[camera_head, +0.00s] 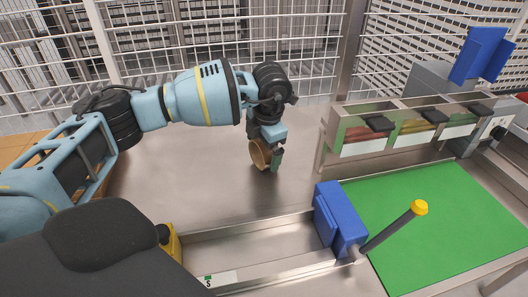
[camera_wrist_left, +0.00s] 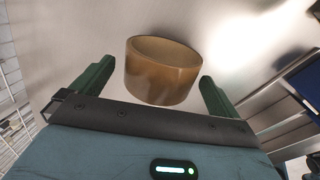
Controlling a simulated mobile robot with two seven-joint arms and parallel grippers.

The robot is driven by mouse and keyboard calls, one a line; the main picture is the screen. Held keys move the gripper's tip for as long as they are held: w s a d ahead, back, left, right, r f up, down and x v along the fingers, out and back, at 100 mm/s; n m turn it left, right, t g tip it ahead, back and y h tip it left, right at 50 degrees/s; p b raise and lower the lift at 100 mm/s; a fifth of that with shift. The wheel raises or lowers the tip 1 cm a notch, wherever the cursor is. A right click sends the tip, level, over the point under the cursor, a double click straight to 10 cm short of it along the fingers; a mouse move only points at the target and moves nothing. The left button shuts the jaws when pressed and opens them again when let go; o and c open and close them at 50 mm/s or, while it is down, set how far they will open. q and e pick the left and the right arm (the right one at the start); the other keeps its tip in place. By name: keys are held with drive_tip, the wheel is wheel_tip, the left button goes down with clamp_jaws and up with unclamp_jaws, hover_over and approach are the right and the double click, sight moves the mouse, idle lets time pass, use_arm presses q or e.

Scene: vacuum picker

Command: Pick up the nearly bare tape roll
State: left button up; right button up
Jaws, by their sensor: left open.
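The tape roll (camera_head: 259,153) is a brown ring on the bare metal table, partly hidden behind my left gripper in the head view. In the left wrist view the tape roll (camera_wrist_left: 162,72) shows its brown outer wall and open top. My left gripper (camera_head: 272,162) points down at it. In the left wrist view the green fingers of the left gripper (camera_wrist_left: 155,82) are apart, one on each side of the roll, with a gap visible on both sides. Whether the fingertips reach the table is not clear. My right gripper is not in view.
A metal tray (camera_head: 240,248) lies in front, with a blue block (camera_head: 340,218) at its right end. A yellow-topped rod (camera_head: 395,232) stands over a green mat (camera_head: 440,220). A bin rack (camera_head: 400,128) stands at the back right, a wire fence (camera_head: 200,40) behind. The table left of the roll is clear.

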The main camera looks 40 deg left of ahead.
use_arm(q)
drive_tip(key=shift+a+f, duration=0.15)
drive_tip(key=shift+f, duration=0.35)
drive_tip(key=c, duration=1)
